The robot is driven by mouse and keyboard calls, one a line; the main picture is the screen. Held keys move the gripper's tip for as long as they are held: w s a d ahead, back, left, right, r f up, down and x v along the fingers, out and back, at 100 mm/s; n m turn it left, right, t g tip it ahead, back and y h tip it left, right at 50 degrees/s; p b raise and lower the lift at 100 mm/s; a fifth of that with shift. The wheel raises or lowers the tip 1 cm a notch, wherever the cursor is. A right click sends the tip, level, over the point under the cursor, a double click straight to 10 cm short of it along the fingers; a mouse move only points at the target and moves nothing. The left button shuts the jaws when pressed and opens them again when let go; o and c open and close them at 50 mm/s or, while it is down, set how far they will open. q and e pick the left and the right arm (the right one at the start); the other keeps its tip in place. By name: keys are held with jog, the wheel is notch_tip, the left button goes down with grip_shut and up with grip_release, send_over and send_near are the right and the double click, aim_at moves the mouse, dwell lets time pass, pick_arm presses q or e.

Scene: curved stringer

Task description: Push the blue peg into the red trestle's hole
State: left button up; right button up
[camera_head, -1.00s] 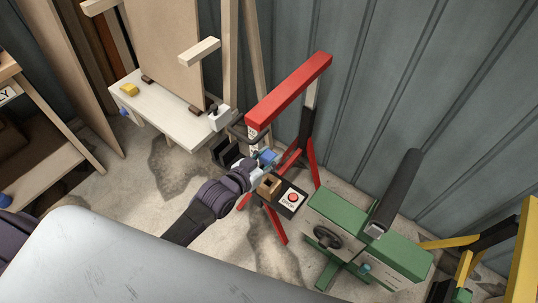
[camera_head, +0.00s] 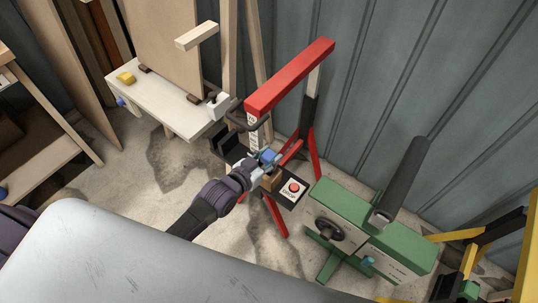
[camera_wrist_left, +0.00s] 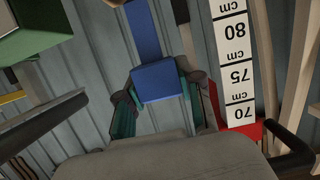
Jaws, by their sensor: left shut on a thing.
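The blue peg (camera_head: 268,156) is in my left gripper (camera_head: 264,163), beside the red trestle (camera_head: 290,78) and below its top beam. In the left wrist view, the peg (camera_wrist_left: 158,82) has a wide end between the two fingers (camera_wrist_left: 160,105) and a narrower bar running upward. A bit of red trestle (camera_wrist_left: 244,131) shows right of the fingers there, below a white centimetre scale (camera_wrist_left: 234,60). The trestle's hole cannot be made out, and I cannot tell whether the peg touches the trestle. My right gripper is not in view.
A small shelf with a red button (camera_head: 294,187) and a brown block (camera_head: 271,179) is close by the gripper. A green machine (camera_head: 370,225) stands to the right, a white bench (camera_head: 160,105) to the left. A corrugated wall (camera_head: 430,80) closes the back.

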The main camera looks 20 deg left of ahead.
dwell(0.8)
pick_arm(q)
jog(key=shift+r+p, duration=0.1)
jog(key=shift+p, duration=0.6)
dwell(0.6)
jog(key=shift+f+b, duration=2.1)
jog(key=shift+f, duration=1.05)
jog(key=o, duration=1.2)
jog(key=v, duration=1.2)
jog(key=shift+r, duration=0.1)
